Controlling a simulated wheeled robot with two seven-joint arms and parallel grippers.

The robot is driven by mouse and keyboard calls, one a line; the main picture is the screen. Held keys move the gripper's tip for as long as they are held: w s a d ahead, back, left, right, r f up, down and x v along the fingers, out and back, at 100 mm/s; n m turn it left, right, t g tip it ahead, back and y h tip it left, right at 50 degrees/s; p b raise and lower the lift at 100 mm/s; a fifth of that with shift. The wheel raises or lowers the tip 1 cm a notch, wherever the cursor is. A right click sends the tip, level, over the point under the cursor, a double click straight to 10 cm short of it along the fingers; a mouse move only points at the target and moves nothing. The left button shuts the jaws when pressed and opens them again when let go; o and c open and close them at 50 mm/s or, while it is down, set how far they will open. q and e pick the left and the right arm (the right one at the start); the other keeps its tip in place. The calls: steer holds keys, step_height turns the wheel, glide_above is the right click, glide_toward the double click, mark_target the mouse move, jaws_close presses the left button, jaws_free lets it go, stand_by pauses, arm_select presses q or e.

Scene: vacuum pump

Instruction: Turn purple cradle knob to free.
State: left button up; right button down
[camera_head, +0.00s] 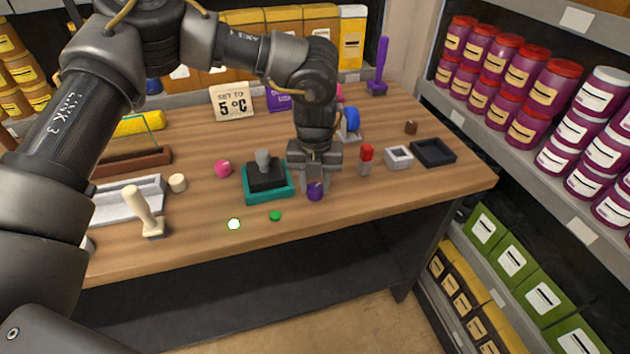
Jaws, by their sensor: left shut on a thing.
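The purple knob (315,193) sits near the front of the wooden workbench, right of the teal base with a black block. My left gripper (315,182) points down from above and is shut on the purple knob. The fingers cover its upper part, so the way the knob is turned cannot be read. No free mark is legible around it. My right gripper is not in view.
The teal base (267,193) stands close left of my gripper. A red-topped block (365,160), a grey square socket (398,158) and a black tray (433,152) stand to the right. A cream lever (144,213) stands at left. Bare wood (430,183) lies at the front right.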

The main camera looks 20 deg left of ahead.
arm_select(q)
steer(key=n, duration=0.3)
steer(key=shift+n, duration=0.4)
steer(key=n, duration=0.2)
steer(key=shift+r+n+p, duration=0.1)
steer(key=shift+n+p, duration=0.2)
steer(key=shift+p, duration=0.05)
steer(key=shift+n+p, duration=0.35)
steer(key=shift+n, duration=0.55)
steer(key=shift+n+p, duration=0.4)
steer(key=shift+n, duration=0.3)
steer(key=shift+n+p, duration=0.35)
steer(key=shift+n, duration=0.55)
steer(key=shift+p, duration=0.3)
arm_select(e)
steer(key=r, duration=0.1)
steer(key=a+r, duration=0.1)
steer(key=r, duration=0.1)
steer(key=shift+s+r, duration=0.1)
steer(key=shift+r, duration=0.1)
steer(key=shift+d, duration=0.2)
